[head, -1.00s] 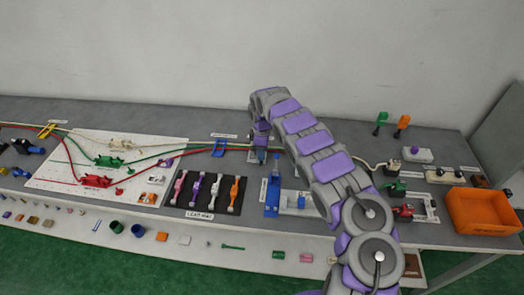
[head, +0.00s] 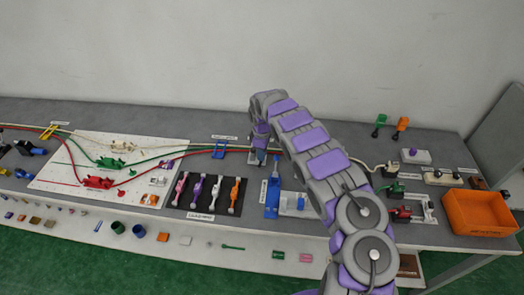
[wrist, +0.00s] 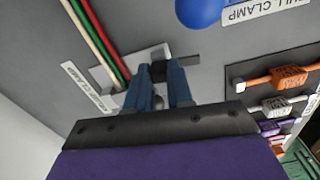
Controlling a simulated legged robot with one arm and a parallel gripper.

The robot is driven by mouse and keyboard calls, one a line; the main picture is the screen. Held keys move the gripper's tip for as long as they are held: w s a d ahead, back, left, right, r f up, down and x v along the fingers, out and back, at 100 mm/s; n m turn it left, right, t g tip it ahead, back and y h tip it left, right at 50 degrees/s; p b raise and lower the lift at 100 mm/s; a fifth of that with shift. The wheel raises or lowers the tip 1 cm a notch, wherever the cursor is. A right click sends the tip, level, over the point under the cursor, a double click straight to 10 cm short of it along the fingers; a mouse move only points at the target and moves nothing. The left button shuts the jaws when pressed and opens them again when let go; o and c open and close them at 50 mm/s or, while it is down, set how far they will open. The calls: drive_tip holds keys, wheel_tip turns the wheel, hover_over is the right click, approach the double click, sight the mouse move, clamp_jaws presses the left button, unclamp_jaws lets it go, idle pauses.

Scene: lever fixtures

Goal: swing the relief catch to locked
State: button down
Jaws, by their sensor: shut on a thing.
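My gripper (wrist: 160,85) points down at the table, its two blue fingers closed around a small dark piece (wrist: 159,70). I take this piece to be the handle of the relief catch.
Red, green and white cables (wrist: 110,40) run close beside the fixture. A rounded blue part (wrist: 200,10) and its label lie near the top of the wrist view. A dark mat (head: 207,210) with several coloured levers is nearby. An orange bin (head: 478,212) stands far right.

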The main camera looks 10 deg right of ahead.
drive_tip(key=m+p, duration=0.2)
drive_tip(key=m, duration=0.1)
drive_tip(key=shift+r+p, duration=0.15)
drive_tip(key=shift+p, duration=0.2)
drive_tip(key=m+p, duration=0.2)
drive_tip(key=m, duration=0.3)
drive_tip(key=m+p, duration=0.1)
drive_tip(key=m, duration=0.3)
drive_tip(key=shift+w, duration=0.1)
drive_tip(key=shift+m+p, duration=0.5)
drive_tip(key=shift+m, duration=1.6)
drive_tip(key=c, duration=1)
unclamp_jaws()
